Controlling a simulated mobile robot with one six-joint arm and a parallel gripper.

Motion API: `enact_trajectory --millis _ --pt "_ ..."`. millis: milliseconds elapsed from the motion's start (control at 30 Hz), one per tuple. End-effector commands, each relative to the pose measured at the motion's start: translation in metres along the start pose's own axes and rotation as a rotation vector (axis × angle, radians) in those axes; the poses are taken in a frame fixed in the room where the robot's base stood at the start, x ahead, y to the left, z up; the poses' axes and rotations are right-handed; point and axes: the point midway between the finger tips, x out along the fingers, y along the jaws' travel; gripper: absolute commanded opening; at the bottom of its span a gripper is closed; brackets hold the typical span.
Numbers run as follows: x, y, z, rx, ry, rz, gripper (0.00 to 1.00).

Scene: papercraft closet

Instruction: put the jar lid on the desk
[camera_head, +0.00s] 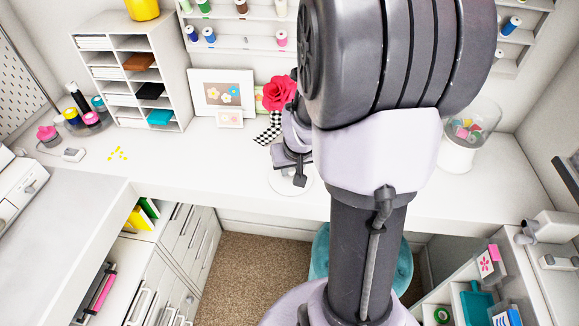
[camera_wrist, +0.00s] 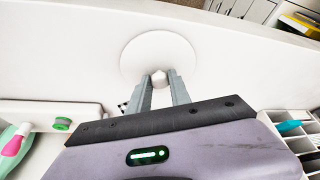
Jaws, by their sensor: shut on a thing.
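The jar lid (camera_wrist: 148,50) is a flat white disc with a small knob, seen in the wrist view. My gripper (camera_wrist: 160,80) is shut on the lid's knob, with one grey finger on each side. In the head view the lid (camera_head: 281,182) shows as a pale disc below my gripper (camera_head: 299,180), over the white desk (camera_head: 225,172) near its front edge. I cannot tell whether the lid touches the desk top. My gripper and arm hide part of it.
A glass jar on a white base (camera_head: 458,155) with colourful bits stands on the right. A red flower (camera_head: 278,93) and a picture frame (camera_head: 222,93) are behind my gripper. A paper sorter (camera_head: 135,70) stands back left. The desk is mostly clear left of the lid.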

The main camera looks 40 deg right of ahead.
Motion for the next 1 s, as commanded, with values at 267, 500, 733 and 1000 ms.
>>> enact_trajectory --millis 267,500,733,1000 --pt "0.003 0.000 0.001 0.000 0.000 0.000 0.46" --pt "0.003 0.000 0.001 0.000 0.000 0.000 0.46" --pt "-0.030 0.000 -0.004 0.000 0.004 0.000 0.46" --pt "-0.103 0.000 -0.003 0.001 0.003 0.000 0.46"
